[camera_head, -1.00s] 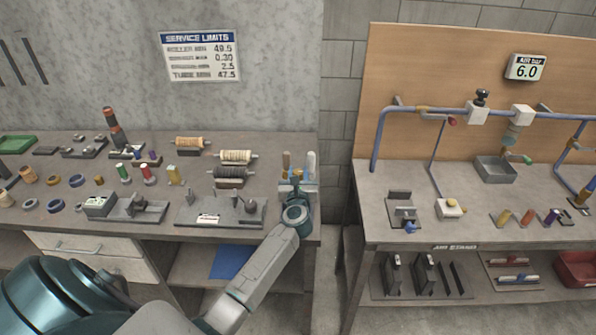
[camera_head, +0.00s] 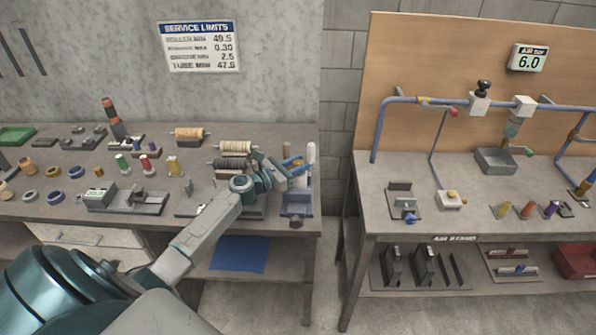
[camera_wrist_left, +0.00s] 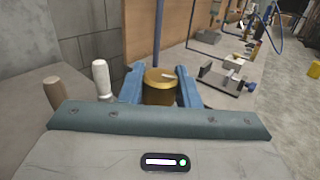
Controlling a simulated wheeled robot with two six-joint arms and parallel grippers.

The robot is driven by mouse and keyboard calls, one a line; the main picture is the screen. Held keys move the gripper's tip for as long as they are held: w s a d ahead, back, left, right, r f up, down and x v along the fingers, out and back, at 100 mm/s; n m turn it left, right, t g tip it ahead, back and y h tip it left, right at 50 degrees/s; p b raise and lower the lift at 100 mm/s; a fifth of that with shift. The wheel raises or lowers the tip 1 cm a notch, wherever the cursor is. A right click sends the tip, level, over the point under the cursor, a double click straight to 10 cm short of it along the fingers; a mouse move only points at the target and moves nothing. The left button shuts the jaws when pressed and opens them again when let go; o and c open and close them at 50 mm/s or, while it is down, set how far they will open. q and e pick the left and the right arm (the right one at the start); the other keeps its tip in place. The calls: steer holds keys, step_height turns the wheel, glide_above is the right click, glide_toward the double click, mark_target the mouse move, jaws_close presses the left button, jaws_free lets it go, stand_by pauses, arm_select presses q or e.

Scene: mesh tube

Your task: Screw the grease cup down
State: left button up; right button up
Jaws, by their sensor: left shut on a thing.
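My left gripper (camera_head: 296,168) is at the right end of the left bench, its blue fingers reaching right above a small blue-grey block (camera_head: 297,203). In the left wrist view the blue fingers (camera_wrist_left: 160,88) are shut on a brass cylinder, which looks like the grease cup (camera_wrist_left: 159,92). One finger is on each side of it. In the head view I cannot make out the cup clearly at the fingers. The cup's lower part is hidden behind the gripper body in the wrist view. My right gripper is in neither view.
A brown handle (camera_wrist_left: 59,92) and a white handle (camera_wrist_left: 102,77) stand close beside the fingers. Spools (camera_head: 232,163) and a grey fixture plate (camera_head: 190,204) lie to the left. A gap separates this bench from the air stand bench (camera_head: 450,218).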

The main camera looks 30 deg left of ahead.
arm_select(q)
steer(key=m+g+h+b, duration=0.5)
steer(key=b, duration=0.2)
steer(key=m+g+h+b, duration=0.4)
steer(key=g+h+b, duration=0.1)
steer(key=b, duration=0.3)
steer(key=shift+w+f+m+g+h, duration=0.1)
steer(key=shift+f+m+g+h, duration=0.1)
steer(key=shift+m+g+h, duration=0.15)
steer(key=m+g+b, duration=0.2)
steer(key=shift+g+h, duration=0.25)
steer(key=shift+g, duration=0.1)
steer(key=shift+r+m+g+b, duration=0.15)
steer(key=shift+m+g+b, duration=0.35)
steer(key=shift+g, duration=0.4)
steer(key=o, duration=1)
steer(key=shift+c, duration=0.2)
steer(key=shift+r, duration=0.1)
